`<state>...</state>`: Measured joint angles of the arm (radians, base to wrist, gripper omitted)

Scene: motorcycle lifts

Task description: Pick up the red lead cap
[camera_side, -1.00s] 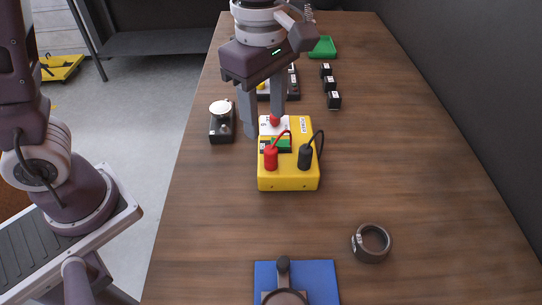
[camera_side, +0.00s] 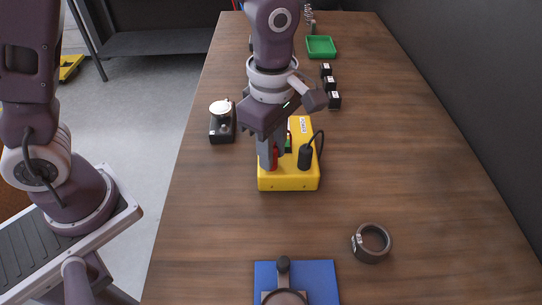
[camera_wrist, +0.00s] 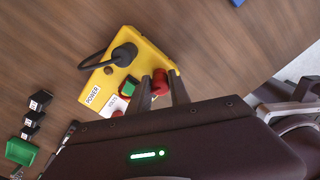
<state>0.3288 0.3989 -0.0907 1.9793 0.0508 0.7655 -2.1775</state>
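The red lead cap (camera_wrist: 160,82) stands on the near left of the yellow power box (camera_wrist: 158,58). In the side view the cap (camera_side: 274,162) is partly hidden by my fingers. My gripper (camera_wrist: 161,76) is low over the box, fingers pointing down, one on each side of the cap. The fingers are apart, with the cap between their tips; I cannot tell whether they touch it. In the side view my gripper (camera_side: 271,160) covers the box's left part. A black lead cap (camera_side: 305,157) with a black cable stands just right of the red one.
A dark device with a round pale top (camera_side: 221,122) stands left of the box. Several small black blocks (camera_side: 330,85) and a green tray (camera_side: 320,47) lie farther back. A dark ring (camera_side: 371,242) and a blue plate (camera_side: 325,276) are in front. The right table side is clear.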

